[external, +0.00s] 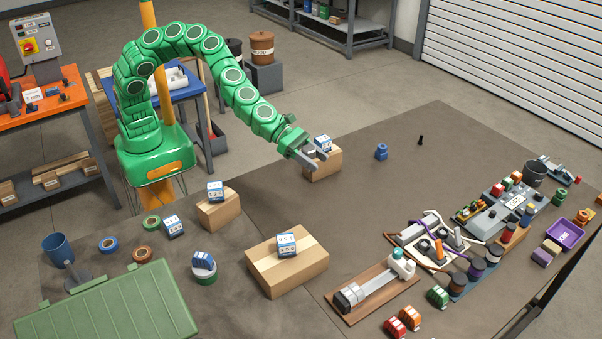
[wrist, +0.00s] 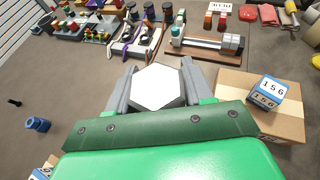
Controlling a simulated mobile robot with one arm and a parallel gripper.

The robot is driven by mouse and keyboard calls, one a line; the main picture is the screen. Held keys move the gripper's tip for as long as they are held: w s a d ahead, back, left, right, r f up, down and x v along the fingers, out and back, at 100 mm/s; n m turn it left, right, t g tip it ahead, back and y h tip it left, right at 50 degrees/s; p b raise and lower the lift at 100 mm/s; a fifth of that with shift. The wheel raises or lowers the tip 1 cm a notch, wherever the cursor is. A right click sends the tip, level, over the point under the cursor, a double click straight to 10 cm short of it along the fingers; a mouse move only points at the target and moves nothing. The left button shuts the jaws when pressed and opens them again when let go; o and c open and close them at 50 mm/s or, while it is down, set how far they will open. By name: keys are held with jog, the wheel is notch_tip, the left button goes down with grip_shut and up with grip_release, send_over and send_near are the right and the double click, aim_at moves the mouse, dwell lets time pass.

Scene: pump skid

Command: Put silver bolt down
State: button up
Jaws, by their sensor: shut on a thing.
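The silver bolt (wrist: 157,87) shows its pale hexagonal head between the two fingers of my gripper (wrist: 155,82) in the wrist view. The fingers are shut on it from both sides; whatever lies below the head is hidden. In the external view my gripper (external: 314,156) hangs at the end of the green arm, near a small cardboard box (external: 322,168) with a blue and white numbered block (external: 323,143). The bolt is too small and covered to make out clearly there. I cannot tell its exact height above the brown surface.
A blue flanged part (external: 382,151) and a small black part (external: 420,140) stand on the brown mat (external: 400,185) to the right. A larger box (external: 265,275) carries another numbered block (external: 286,245). A clamp on a wooden board (external: 375,292) and crowded fixtures fill the right side.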

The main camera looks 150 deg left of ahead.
jog(key=s+a+r+m+h, duration=0.1)
jog(key=s+a+m+h, duration=0.1)
jog(key=s+a, duration=1.7)
jog(key=s+a+r+t+h, duration=0.1)
jog(key=s+a, duration=0.2)
jog(key=s, duration=0.4)
jog(key=s+a+r, duration=0.1)
jog(key=s+a, duration=0.3)
jog(key=s, duration=0.3)
notch_tip(320, 180, down, 11)
jog(key=shift+w+a+f, duration=1.35)
jog(key=shift+a+f, duration=0.25)
jog(key=shift+a, duration=0.15)
jog(key=shift+w+a+f, duration=1.3)
jog(key=shift+a+f, duration=0.35)
jog(key=shift+a, duration=0.15)
jog(key=shift+w+a+f, duration=1.35)
jog(key=shift+a+f, duration=0.25)
jog(key=shift+a, duration=0.15)
jog(key=shift+w+a+f+m, duration=0.15)
jog(key=shift+w+f+m, duration=0.05)
jog(key=shift+f+m, duration=0.15)
jog(key=shift+f, duration=1.55)
